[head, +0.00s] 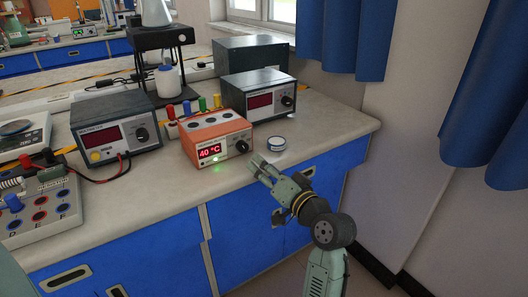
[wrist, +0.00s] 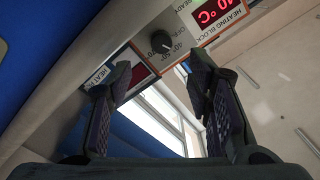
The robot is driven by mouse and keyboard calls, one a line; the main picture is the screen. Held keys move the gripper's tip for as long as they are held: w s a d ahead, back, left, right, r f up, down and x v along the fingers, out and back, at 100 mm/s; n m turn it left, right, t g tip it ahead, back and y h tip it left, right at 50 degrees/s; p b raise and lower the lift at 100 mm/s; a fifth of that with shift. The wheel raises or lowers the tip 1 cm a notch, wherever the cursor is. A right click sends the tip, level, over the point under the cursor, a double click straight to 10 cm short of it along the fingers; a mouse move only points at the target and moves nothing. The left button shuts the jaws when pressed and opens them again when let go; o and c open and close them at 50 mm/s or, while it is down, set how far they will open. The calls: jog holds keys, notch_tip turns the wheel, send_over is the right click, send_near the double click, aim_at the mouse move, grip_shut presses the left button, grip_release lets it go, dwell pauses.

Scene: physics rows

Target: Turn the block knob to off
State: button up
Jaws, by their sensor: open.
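The heating block (head: 203,137) is an orange box with a lit red display reading 40 °C and a green light. Its black knob (head: 241,146) is at the right end of the front panel. My gripper (head: 262,170) is open and empty, in front of and a little right of the knob, apart from it. In the wrist view the knob (wrist: 160,41) shows just beyond and between the spread fingers of my gripper (wrist: 159,68). A scale is printed around the knob; its exact setting is too small to read.
A small round white-and-blue container (head: 276,144) stands just right of the block. Blue cabinets (head: 255,222) lie below the bench edge. The bench's right end is clear.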

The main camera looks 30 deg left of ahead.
aim_at(245, 149)
jog(key=p+x, duration=0.2)
jog(key=x, duration=0.8)
jog(key=shift+r, duration=0.1)
jog(key=shift+c, duration=0.5)
grip_shut()
